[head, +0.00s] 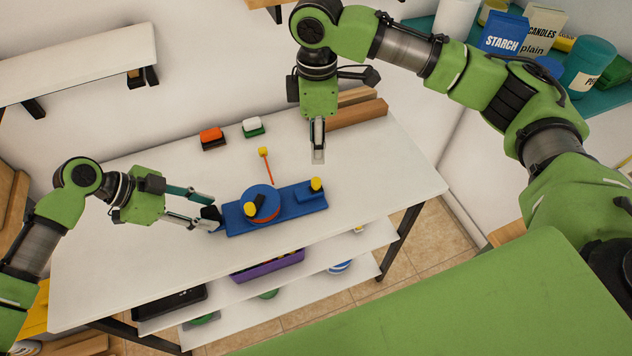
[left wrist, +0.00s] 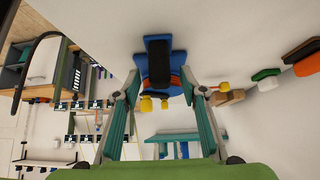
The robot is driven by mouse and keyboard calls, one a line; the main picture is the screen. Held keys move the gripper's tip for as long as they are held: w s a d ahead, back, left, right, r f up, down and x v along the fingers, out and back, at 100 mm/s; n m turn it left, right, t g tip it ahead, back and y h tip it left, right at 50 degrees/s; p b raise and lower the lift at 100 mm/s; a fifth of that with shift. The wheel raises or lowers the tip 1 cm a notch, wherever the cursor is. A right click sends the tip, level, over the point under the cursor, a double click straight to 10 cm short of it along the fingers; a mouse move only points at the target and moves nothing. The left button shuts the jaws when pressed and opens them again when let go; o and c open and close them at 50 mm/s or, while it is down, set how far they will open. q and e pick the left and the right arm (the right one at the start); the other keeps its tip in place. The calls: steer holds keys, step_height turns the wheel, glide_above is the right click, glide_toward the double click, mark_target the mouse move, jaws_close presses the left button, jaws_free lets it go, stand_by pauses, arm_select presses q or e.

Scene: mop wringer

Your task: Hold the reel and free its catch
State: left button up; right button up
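A blue base (head: 294,209) lies on the white table. It carries a reel (head: 264,197) with a blue top, orange rim and yellow knob. A thin red lever with a yellow tip (head: 263,152) stands behind the reel; a yellow knob (head: 316,184) sits on the base's right part. A black block (head: 211,214) is at the base's left end. My left gripper (head: 210,213) is open, its fingers spread either side of this block, with gaps visible in the left wrist view (left wrist: 157,85). My right gripper (head: 318,158) points down above the table, behind and right of the base; its opening is unclear.
An orange-and-black block (head: 211,138) and a white-and-green block (head: 253,127) lie at the table's back. Wooden bars (head: 357,112) lie behind my right gripper. A purple tray (head: 268,266) is on the shelf below. The table's front left is clear.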

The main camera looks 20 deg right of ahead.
arm_select(q)
steer(key=v, duration=1.1)
steer(key=shift+a+r, duration=0.15)
steer(key=shift+r, duration=0.05)
